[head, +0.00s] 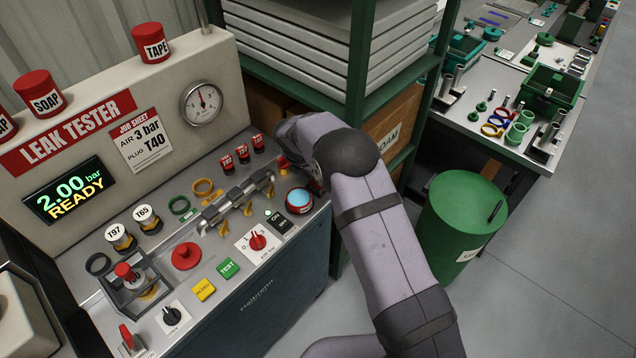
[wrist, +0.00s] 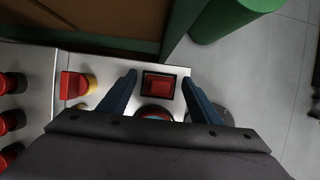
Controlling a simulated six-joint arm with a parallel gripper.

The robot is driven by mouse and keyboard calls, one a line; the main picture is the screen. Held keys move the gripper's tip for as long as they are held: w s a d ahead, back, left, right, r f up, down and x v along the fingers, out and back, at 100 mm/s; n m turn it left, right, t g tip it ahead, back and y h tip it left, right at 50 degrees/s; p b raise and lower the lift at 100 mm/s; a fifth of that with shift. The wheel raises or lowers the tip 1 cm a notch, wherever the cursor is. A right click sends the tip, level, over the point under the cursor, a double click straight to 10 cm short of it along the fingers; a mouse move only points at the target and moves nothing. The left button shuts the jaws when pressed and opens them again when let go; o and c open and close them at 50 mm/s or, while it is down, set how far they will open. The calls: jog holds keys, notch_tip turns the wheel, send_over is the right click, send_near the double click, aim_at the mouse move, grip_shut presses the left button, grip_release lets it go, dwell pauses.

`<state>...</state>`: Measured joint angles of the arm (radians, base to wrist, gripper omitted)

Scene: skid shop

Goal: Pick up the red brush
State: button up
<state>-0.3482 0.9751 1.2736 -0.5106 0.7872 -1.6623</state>
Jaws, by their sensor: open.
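I cannot pick out a red brush for certain in either view. My gripper (wrist: 158,80) is open, its two blue fingers apart over the bench's right end. Between the fingertips in the wrist view is a red square piece in a black frame (wrist: 158,85). A red-rimmed round pot with a blue top (wrist: 155,113) is partly hidden by the gripper body; it also shows in the head view (head: 300,201). A red piece with a yellow base (wrist: 75,86) lies left of the fingers. In the head view my arm hides the fingers.
The leak tester bench (head: 228,310) carries red-capped plugs (head: 243,153), a metal manifold (head: 235,203), a red mushroom button (head: 186,256) and rings. A green shelf post (head: 360,60) stands close behind my arm. A green drum (head: 460,225) stands on the floor to the right.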

jog(key=c, duration=1.1)
jog(key=shift+c, duration=0.2)
jog(key=shift+r, duration=0.1)
notch_tip(320, 180, up, 10)
jog(key=shift+f+b, duration=0.1)
jog(key=shift+b, duration=0.9)
jog(key=o, duration=0.3)
jog(key=shift+c, duration=1)
